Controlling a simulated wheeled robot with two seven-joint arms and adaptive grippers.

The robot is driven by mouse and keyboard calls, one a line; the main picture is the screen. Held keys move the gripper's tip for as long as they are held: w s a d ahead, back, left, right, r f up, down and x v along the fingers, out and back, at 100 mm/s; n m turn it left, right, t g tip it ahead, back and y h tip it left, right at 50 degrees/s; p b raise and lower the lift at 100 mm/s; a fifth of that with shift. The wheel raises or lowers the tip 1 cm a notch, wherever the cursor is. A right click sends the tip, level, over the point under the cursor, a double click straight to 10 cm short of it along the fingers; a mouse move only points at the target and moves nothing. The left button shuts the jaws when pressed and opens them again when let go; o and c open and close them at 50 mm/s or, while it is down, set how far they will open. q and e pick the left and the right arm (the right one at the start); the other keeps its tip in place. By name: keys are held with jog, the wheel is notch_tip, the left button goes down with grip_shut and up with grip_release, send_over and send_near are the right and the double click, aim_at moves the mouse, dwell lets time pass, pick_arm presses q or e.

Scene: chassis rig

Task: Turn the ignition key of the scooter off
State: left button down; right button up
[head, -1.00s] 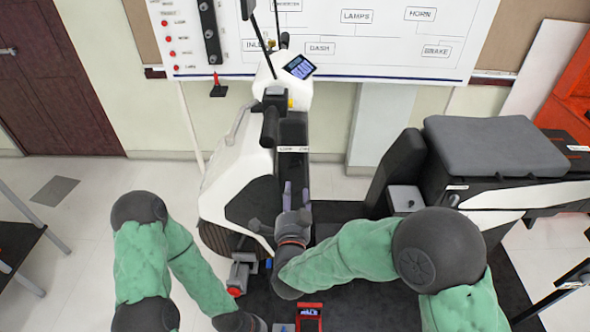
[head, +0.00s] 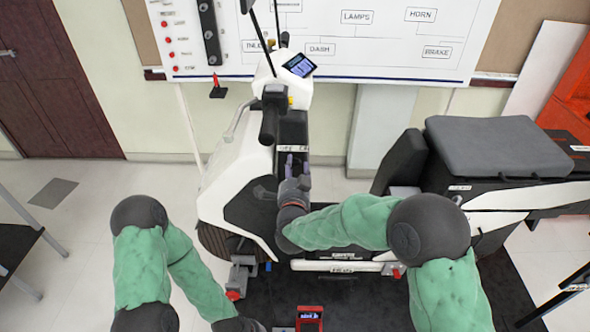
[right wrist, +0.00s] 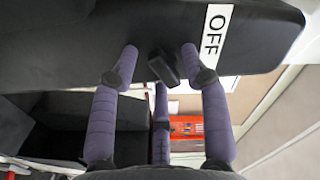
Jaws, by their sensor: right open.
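The white and black scooter (head: 235,180) stands in the middle of the head view. My right gripper (head: 294,163) reaches its dark front panel below the handlebar. In the right wrist view, a small black key (right wrist: 165,66) sticks out of the dark panel (right wrist: 90,35), beside a white OFF label (right wrist: 213,32). The purple fingers of the right gripper (right wrist: 160,62) are open, with one fingertip on each side of the key and gaps between. I cannot tell the key's exact turn. My left arm hangs at lower left of the head view; its fingers are out of frame.
A red device (head: 310,318) lies on the dark mat at the bottom. A clamp (head: 242,275) stands by the front wheel. The grey seat (head: 495,148) is at right, and a wiring board (head: 350,40) is behind the scooter.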

grip_shut()
jog(key=shift+f, duration=0.1)
jog(key=n+p, duration=0.1)
jog(key=n, duration=0.4)
jog(key=shift+d+n, duration=0.1)
jog(key=shift+n, duration=0.2)
jog(key=n+p, duration=0.2)
jog(key=n, duration=0.4)
jog(key=shift+d+p, duration=0.1)
jog(key=shift+p, duration=0.2)
jog(key=shift+n, duration=0.3)
